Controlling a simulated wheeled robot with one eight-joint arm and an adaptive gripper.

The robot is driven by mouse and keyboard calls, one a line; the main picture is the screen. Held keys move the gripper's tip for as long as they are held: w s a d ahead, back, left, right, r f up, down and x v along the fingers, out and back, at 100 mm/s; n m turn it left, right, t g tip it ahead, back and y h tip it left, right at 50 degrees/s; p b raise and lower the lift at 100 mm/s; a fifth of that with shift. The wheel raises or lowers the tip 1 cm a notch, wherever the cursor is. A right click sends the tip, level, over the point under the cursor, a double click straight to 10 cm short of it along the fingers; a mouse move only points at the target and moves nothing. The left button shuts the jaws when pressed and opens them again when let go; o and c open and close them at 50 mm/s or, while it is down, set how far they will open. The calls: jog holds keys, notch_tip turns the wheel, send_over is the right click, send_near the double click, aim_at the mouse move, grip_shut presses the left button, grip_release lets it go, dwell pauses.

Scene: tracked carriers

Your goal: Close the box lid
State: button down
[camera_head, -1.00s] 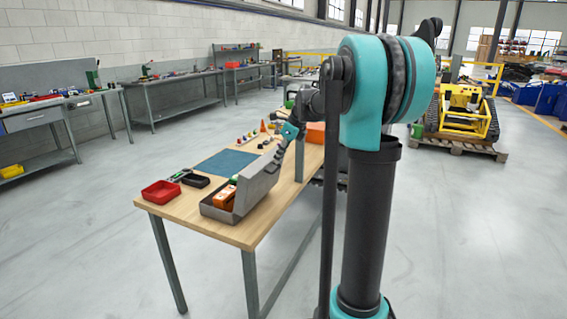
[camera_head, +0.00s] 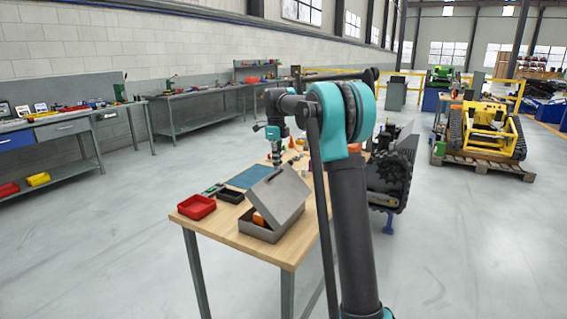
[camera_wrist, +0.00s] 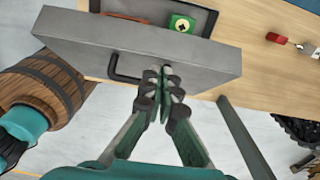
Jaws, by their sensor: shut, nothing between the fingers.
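The grey box (camera_head: 262,233) stands near the front edge of the wooden table. Its lid (camera_head: 281,195) is tilted over it, part way down, with a gap showing an orange thing (camera_head: 258,219) inside. In the wrist view the lid (camera_wrist: 205,56) is a grey slab with a black handle (camera_wrist: 114,70); a green item (camera_wrist: 181,23) shows in the box beyond its edge. My gripper (camera_head: 276,166) is behind the lid in the head view. In the wrist view its fingertips (camera_wrist: 165,76) are together and empty, over the lid beside the handle; I cannot tell whether they touch it.
A red tray (camera_head: 196,207), a black tray (camera_head: 230,196) and a blue mat (camera_head: 248,176) lie on the table (camera_head: 228,238) left of and behind the box. A wooden barrel (camera_wrist: 42,90) shows at left in the wrist view. A tracked machine (camera_head: 392,175) stands right of the table.

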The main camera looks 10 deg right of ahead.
jog(key=w+a+f, duration=0.3)
jog(key=a+f, duration=0.1)
jog(key=f, duration=0.2)
jog(key=w+a+f+h, duration=0.1)
jog(key=w+a+f, duration=0.2)
jog(key=a+f, duration=0.2)
jog(key=shift+w+f+g, duration=0.3)
jog(key=shift+f+g, duration=0.1)
jog(key=shift+f, duration=0.6)
jog(key=shift+r, duration=0.1)
